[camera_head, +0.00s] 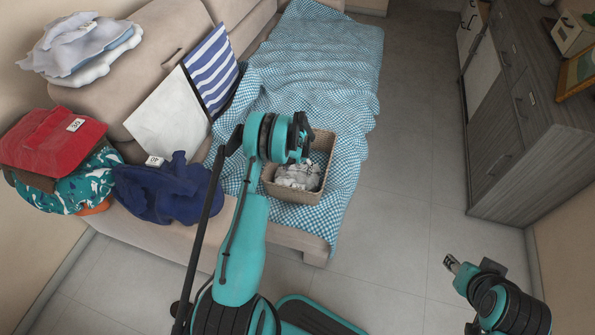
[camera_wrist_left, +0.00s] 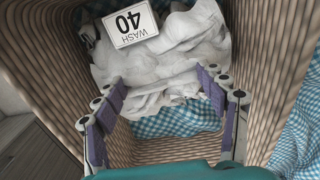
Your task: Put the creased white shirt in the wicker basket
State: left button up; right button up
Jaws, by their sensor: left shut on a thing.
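The creased white shirt (camera_head: 298,177) lies bunched in the wicker basket (camera_head: 325,145) on the couch. In the left wrist view the crumpled shirt (camera_wrist_left: 165,62) carries a tag reading "WASH 40" (camera_wrist_left: 130,23), with the woven basket wall (camera_wrist_left: 55,65) around it. My left gripper (camera_head: 304,152) reaches down into the basket from above.
A blue checked blanket (camera_head: 340,60) lies under the basket. A navy garment (camera_head: 165,190), a red folded garment (camera_head: 50,140) and a white pile (camera_head: 80,48) lie at the left. Cushions (camera_head: 168,120) lean nearby. A grey cabinet (camera_head: 515,100) stands right; the floor between is clear.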

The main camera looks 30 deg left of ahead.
pick_arm(q)
jog(key=shift+f, duration=0.5)
jog(key=o, duration=1.7)
jog(key=shift+o, duration=0.2)
